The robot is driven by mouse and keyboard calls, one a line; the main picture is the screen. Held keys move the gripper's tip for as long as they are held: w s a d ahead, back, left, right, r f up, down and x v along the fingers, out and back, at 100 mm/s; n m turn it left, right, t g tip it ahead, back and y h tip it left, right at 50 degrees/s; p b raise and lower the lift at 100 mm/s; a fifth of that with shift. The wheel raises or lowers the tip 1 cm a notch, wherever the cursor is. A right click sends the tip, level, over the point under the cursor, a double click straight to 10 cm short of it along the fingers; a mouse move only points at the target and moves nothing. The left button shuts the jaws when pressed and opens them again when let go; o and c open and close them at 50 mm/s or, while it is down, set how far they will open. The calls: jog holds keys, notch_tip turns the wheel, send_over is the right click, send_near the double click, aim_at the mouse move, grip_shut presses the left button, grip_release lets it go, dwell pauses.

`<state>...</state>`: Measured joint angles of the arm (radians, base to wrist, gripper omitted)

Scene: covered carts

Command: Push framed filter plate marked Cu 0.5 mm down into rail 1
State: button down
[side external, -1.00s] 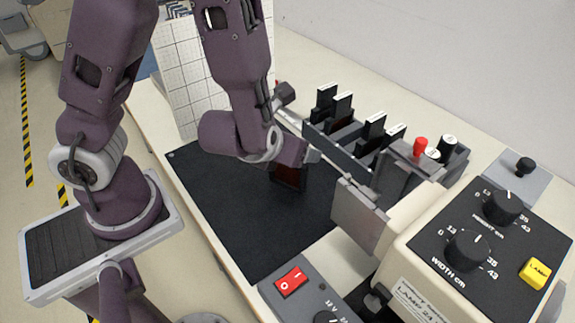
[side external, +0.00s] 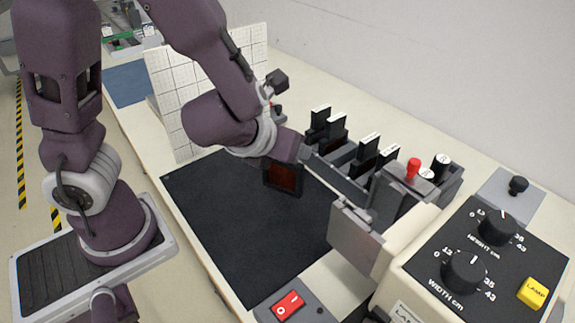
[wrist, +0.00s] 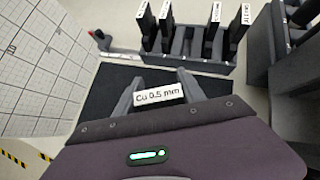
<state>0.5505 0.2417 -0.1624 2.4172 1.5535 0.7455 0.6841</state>
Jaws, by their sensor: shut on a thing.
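The framed filter plate (side external: 283,178) has a dark frame and a copper-brown middle. It hangs upright from my gripper (side external: 290,158), over the black mat. In the wrist view its white label (wrist: 158,94) reads "Cu 0.5 mm" and lies between my gripper's two fingers (wrist: 160,84), which are shut on it. A grey upright plate (side external: 356,240) on the front of the lamp head (side external: 400,235) stands to the right, apart from the held plate. I cannot tell which part is rail 1.
A grey rack (side external: 338,178) with several labelled black plates stands behind the held plate; it also shows in the wrist view (wrist: 205,66). A gridded white board (side external: 185,85) stands at the left. The black mat (side external: 230,225) is clear. A switch box (side external: 290,308) lies in front.

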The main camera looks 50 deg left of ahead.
jog(key=w+d+r+m+g+h, duration=0.3)
jog(key=w+d+r+m+h, duration=0.8)
jog(key=w+d+r+m, duration=0.4)
jog(key=s+d+r+m+g+h, duration=0.1)
jog(key=s+d+r+m+g, duration=0.1)
jog(key=s+d, duration=0.3)
jog(key=s+d+r+m+g+h, duration=0.1)
jog(key=s+d+r+m+g, duration=0.2)
jog(key=s, duration=0.7)
jog(key=d+m, duration=0.2)
jog(key=shift+m+g, duration=0.3)
jog(key=shift+g, duration=0.1)
jog(key=shift+r, duration=0.1)
jog(key=shift+f, duration=2.9)
